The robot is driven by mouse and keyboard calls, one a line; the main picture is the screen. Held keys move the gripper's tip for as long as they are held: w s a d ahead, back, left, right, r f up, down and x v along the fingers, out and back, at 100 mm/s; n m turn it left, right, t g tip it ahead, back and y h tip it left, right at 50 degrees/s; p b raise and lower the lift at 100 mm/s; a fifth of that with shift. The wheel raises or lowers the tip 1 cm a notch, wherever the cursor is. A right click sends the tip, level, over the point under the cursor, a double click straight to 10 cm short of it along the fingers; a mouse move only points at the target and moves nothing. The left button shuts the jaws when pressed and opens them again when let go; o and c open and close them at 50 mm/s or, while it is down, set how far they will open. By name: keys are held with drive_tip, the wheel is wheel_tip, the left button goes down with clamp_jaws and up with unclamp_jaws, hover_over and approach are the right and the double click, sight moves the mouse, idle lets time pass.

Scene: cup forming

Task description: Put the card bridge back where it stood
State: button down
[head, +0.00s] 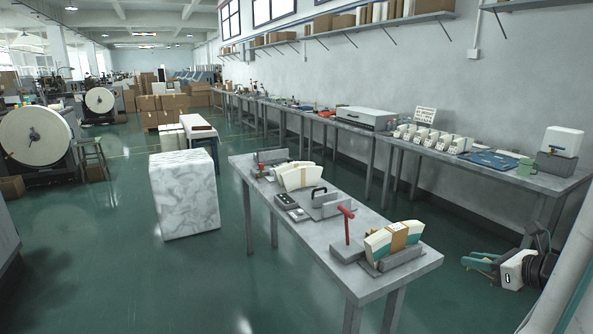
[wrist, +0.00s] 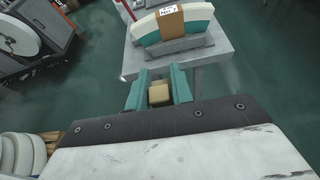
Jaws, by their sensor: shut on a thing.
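My gripper (head: 466,262) is at the right, low beside the near end of the grey bench (head: 420,262), its teal fingers pointing at the bench. In the wrist view the gripper (wrist: 160,70) is shut on a small tan card piece (wrist: 158,95), which I take for the card bridge. Its full shape is hidden by the fingers, and I cannot make it out in the head view. On the bench's near end, a grey cradle (head: 402,259) holds a curved white and teal stack of blanks (head: 377,247). A brown labelled card band (head: 397,237) straddles this stack.
A red-handled tool (head: 346,224) stands beside the cradle. Farther along the bench are a black-handled grey fixture (head: 318,200) and another white stack (head: 297,178). A marbled white block (head: 184,195) stands left of the bench. A long wall bench (head: 480,170) runs behind. Green floor lies between.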

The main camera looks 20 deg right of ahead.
drive_tip(key=w+a+n+y, duration=0.1)
drive_tip(key=w+a, duration=0.4)
drive_tip(key=w, duration=0.6)
drive_tip(key=w+a, duration=0.6)
drive_tip(key=w, duration=0.5)
drive_tip(key=w+a+f, duration=0.1)
drive_tip(key=w+a, duration=0.2)
drive_tip(key=a, duration=0.4)
drive_tip(key=w+a+y, duration=0.1)
drive_tip(key=w+a, duration=0.3)
drive_tip(key=a, duration=0.4)
drive_tip(key=w+a+f+n, duration=0.1)
drive_tip(key=w+a, duration=0.3)
drive_tip(key=a, duration=0.4)
drive_tip(key=shift+w+f+g+y, duration=0.25)
drive_tip(key=shift+f+g+y, duration=0.05)
drive_tip(key=shift+f+g, duration=0.1)
drive_tip(key=shift+d, duration=0.15)
